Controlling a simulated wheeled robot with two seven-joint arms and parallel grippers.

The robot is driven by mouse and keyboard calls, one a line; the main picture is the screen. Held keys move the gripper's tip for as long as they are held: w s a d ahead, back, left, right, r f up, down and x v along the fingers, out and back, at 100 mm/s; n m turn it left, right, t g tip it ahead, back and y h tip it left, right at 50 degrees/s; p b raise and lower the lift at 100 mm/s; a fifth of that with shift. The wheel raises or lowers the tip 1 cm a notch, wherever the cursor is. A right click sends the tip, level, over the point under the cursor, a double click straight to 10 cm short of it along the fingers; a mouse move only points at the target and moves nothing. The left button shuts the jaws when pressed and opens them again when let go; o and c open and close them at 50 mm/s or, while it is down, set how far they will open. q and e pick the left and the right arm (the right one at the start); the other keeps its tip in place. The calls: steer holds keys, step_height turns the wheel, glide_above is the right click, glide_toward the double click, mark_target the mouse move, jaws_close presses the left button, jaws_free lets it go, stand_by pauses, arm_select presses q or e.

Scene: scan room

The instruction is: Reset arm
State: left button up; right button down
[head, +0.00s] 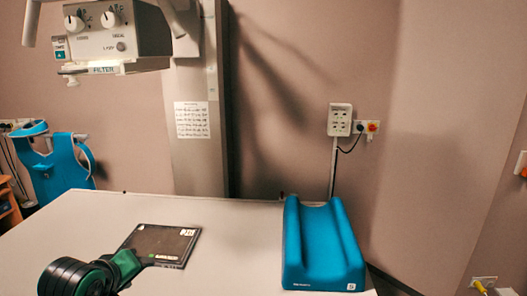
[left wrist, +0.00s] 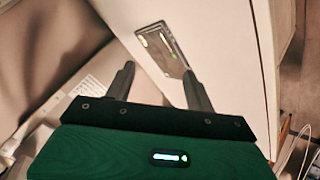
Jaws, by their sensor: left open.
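My left arm comes in at the lower left of the head view, with black rings and a green wrist. Its gripper (head: 145,262) is at the near side of a dark flat plate (head: 165,241) on the table (head: 235,250); whether they touch is unclear. In the left wrist view the gripper (left wrist: 158,84) is open, two dark fingers apart with nothing between them. Beyond the fingers is a small framed panel (left wrist: 161,48) on a pale surface; I cannot tell whether it is the same plate. My right gripper is not in view.
A blue grooved cushion (head: 321,246) stands at the table's right side. An X-ray head (head: 113,38) hangs at upper left beside a grey column (head: 195,150). A blue stand (head: 62,168) is behind at left. The tabletop between plate and cushion is clear.

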arm_select(q)
steer(key=s+d+f+m+g, duration=0.2)
steer(key=s+f+m, duration=0.1)
steer(key=s+f, duration=0.4)
steer(key=s+d+f+m+g, duration=0.15)
steer(key=s+f, duration=0.25)
steer(key=f, duration=0.5)
steer(key=s+d+f+m+g, duration=0.1)
steer(key=s+f+m, duration=0.2)
steer(key=s+f, duration=0.35)
steer(key=s+d+f+m+g, duration=0.1)
steer(key=s+f+m+g, duration=0.15)
steer(key=s, duration=0.65)
step_height(320, 180, down, 32)
steer(key=s, duration=0.2)
steer(key=s+a+f+m+g, duration=0.1)
steer(key=s+a+f, duration=0.2)
steer(key=s+f, duration=1.5)
steer(key=shift+s+a+f+g+y, duration=0.2)
steer(key=shift+s+f+g+y, duration=0.15)
steer(key=shift+f, duration=0.2)
steer(key=shift+w, duration=0.1)
